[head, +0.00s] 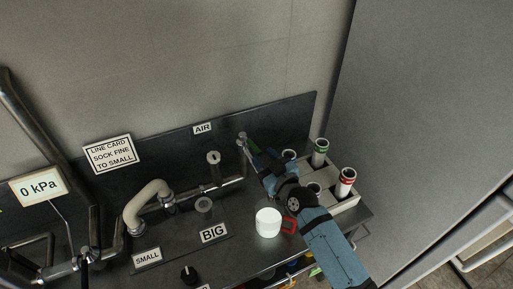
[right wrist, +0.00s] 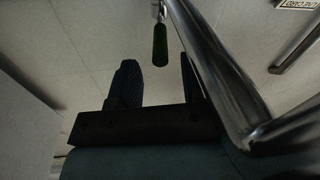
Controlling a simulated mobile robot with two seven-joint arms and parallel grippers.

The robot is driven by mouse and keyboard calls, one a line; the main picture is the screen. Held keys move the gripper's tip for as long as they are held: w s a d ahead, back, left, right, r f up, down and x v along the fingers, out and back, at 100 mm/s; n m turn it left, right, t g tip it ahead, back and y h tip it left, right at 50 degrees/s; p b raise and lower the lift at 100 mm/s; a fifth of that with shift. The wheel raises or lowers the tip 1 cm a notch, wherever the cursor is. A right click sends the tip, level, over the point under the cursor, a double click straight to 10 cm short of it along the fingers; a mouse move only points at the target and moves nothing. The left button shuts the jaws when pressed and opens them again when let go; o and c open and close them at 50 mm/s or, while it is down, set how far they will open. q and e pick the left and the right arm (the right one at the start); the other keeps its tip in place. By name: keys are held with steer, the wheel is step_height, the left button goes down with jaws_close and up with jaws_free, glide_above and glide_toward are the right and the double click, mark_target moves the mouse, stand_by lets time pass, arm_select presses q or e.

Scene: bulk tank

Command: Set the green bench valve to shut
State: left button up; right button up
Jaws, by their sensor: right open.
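The green bench valve shows in the head view as a short green handle (head: 252,146) by a metal fitting on the back of the bench, below the AIR label. In the right wrist view the green handle (right wrist: 160,45) hangs from a metal stem at the top centre. My right gripper (head: 261,160) reaches in from the lower right and partly hides the valve. In the right wrist view its two dark fingers (right wrist: 157,66) are apart, with the handle in line with the gap near the fingertips. I cannot tell whether they touch it. My left gripper is out of view.
A bright metal pipe (right wrist: 213,70) runs close beside the right finger. A pale rack (head: 346,203) with capped tubes stands right of my arm. A white cup (head: 268,222) and a red-handled item (head: 290,226) sit near it. A beige hose (head: 143,203) curves at left.

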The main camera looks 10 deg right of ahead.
mark_target(257, 148)
steer(key=shift+x, duration=2.2)
jaws_close()
